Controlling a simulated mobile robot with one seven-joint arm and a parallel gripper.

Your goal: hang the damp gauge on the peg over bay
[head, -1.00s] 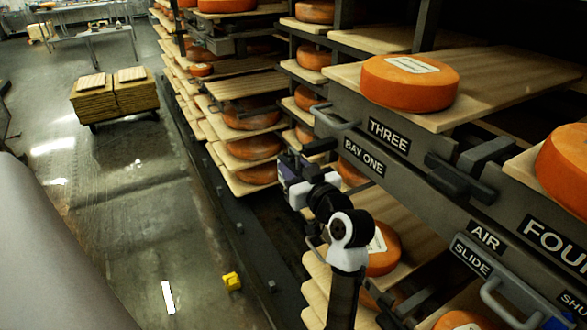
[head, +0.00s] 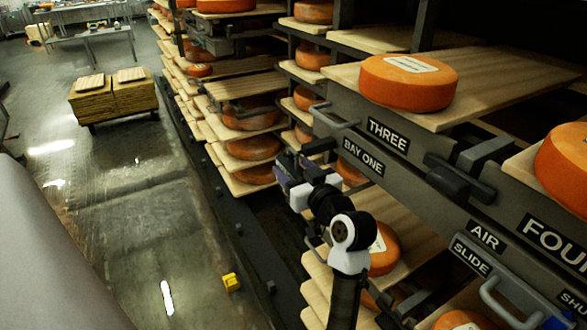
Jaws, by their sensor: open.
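My gripper (head: 290,172) is at the end of my white and black arm, in front of the rack and left of the BAY ONE label (head: 363,157). It is open. Its fingers are small and partly hidden by the wrist, and I see nothing held in it. I cannot pick out a damp gauge or a peg with certainty. A small yellow object (head: 231,282) lies on the floor beside the rack's base rail; I cannot tell what it is.
The rack holds orange cheese wheels (head: 408,82) on boards. A THREE label (head: 388,135), grey handles (head: 335,121) and dark blocks (head: 458,182) line its front beam. A cart of stacked boards (head: 115,97) stands at upper left. The aisle floor (head: 135,210) is mostly clear.

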